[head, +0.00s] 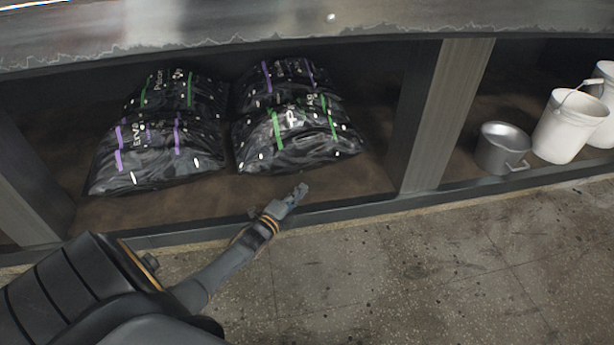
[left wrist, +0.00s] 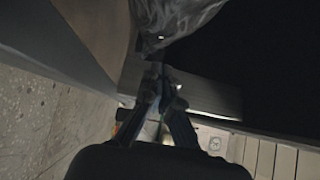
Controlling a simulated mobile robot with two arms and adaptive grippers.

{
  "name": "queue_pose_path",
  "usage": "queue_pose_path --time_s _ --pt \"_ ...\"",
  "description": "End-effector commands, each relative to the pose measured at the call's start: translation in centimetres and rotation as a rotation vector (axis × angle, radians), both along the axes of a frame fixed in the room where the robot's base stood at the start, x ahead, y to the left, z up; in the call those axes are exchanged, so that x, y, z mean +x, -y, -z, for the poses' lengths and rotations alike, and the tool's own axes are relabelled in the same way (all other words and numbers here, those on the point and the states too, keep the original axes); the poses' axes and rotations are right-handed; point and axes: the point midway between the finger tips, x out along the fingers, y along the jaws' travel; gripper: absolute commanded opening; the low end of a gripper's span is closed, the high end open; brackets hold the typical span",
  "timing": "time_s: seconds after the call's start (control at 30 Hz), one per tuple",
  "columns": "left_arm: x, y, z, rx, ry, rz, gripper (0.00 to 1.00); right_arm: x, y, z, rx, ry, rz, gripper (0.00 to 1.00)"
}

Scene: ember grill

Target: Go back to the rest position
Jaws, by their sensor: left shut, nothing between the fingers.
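Part of a shiny bag (left wrist: 175,20) shows beyond the fingertips there. My right gripper is in neither view.
A low shelf board (head: 350,183) holds two stacks of black bags, one left (head: 160,155) and one right (head: 300,150). A post (head: 445,115) divides the shelf. A metal pot (head: 503,148) and white buckets (head: 568,125) stand right. The floor (head: 440,270) in front is clear.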

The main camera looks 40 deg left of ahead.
Motion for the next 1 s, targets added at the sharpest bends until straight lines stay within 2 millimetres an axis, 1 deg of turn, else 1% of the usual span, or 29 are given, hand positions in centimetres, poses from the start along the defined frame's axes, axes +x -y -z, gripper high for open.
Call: queue_pose_path --time_s 0.1,0.33,0.4,0.47,0.57,0.6,0.67,0.7,0.73,0.77,0.8,0.87,0.9,0.97,1.0 --pt "-0.7 0.1 -0.1 -0.001 0.001 0.0 0.0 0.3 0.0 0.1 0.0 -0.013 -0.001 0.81" --pt "-0.9 0.2 0.0 -0.002 0.002 0.001 0.0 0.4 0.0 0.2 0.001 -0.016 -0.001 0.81" --pt "-0.8 0.7 -0.6 -0.014 0.014 0.011 0.0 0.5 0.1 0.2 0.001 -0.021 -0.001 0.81" --pt "-0.7 2.0 -1.8 -0.043 0.039 0.033 0.0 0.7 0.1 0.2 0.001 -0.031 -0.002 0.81" --pt "-0.6 5.7 -5.4 -0.135 0.114 0.102 0.0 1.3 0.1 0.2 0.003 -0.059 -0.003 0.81" --pt "-0.6 7.7 -7.4 -0.187 0.155 0.14 0.0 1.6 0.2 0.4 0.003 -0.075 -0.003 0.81" --pt "-1.0 10.9 -10.8 -0.278 0.218 0.205 0.0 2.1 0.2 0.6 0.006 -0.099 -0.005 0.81" --pt "-1.4 12.9 -13.2 -0.341 0.263 0.25 0.0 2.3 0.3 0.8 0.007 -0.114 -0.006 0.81" --pt "-1.8 14.4 -14.9 -0.39 0.293 0.285 0.0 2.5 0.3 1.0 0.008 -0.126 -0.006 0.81" --pt "-2.3 15.9 -16.6 -0.438 0.324 0.321 0.0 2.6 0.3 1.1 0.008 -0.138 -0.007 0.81" --pt "-3.0 17.7 -19.1 -0.5 0.363 0.368 0.0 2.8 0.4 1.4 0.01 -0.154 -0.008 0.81" --pt "-4.3 20.2 -22.7 -0.597 0.42 0.441 0.0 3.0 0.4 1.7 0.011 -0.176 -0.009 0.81" --pt "-5.3 21.8 -25.2 -0.661 0.459 0.491 0.0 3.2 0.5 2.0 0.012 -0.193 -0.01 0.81" --pt "-7.0 23.9 -28.9 -0.757 0.512 0.567 0.0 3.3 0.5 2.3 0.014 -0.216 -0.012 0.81" --pt "-8.2 25.1 -31.5 -0.822 0.548 0.62 0.0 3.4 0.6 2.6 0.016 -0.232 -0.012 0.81"
